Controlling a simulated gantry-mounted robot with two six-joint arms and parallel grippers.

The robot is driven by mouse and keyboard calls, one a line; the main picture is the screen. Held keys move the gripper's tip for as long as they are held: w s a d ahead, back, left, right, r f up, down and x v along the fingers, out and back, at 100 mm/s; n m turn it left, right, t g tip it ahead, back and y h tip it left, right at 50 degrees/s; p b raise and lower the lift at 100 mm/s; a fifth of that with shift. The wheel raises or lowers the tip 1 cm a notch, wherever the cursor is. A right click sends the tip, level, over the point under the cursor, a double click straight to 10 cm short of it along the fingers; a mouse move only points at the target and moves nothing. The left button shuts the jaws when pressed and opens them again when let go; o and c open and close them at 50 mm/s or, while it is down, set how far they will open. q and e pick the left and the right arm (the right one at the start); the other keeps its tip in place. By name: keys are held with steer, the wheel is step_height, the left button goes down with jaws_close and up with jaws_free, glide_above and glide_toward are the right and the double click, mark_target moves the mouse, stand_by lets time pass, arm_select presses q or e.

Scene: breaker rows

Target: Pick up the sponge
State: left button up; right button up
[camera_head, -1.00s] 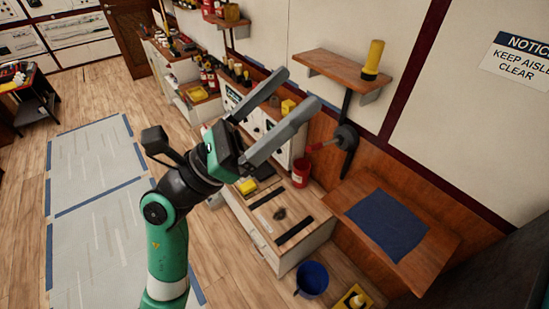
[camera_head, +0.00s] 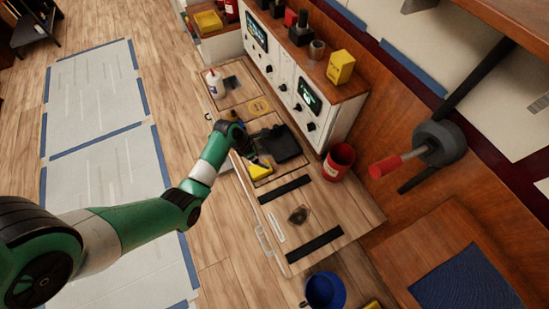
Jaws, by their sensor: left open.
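The yellow sponge (camera_head: 261,171) lies on the low wooden counter (camera_head: 318,228), near its left edge. My left gripper (camera_head: 254,159) is at the sponge's upper left side, pointing down at it. It is open, but its fingers are small and dark here. I cannot tell whether they touch the sponge. My right gripper is not in view.
A black object (camera_head: 282,146) lies just right of my left gripper. A red cup (camera_head: 338,161) and a white bottle (camera_head: 215,83) stand on the counter. A blue bucket (camera_head: 324,290) is below its front end. A control cabinet (camera_head: 300,80) rises behind.

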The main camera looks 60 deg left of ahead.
arm_select(q)
steer(key=b, duration=0.1)
glide_above(260, 168)
steer(key=s, duration=0.2)
step_height(260, 168, down, 4)
steer(key=shift+n, duration=0.7)
steer(key=s+f+b, duration=0.1)
steer(key=s+d+f, duration=0.1)
steer(key=f, duration=0.1)
steer(key=shift+s+b, duration=0.35)
steer(key=shift+b, duration=0.05)
steer(key=shift+a+r, duration=0.15)
steer(key=shift+a, duration=0.3)
steer(key=b+x, duration=0.3)
steer(key=x, duration=0.3)
steer(key=shift+b, duration=0.4)
steer(key=shift+w, duration=0.15)
steer(key=b+x, duration=0.2)
steer(key=x, duration=0.1)
steer(key=b+x, duration=0.2)
steer(key=shift+s+a, duration=0.25)
steer(key=shift+a, duration=0.1)
steer(key=shift+w+f, duration=0.15)
steer(key=shift+f, duration=0.2)
steer(key=shift+r, duration=0.1)
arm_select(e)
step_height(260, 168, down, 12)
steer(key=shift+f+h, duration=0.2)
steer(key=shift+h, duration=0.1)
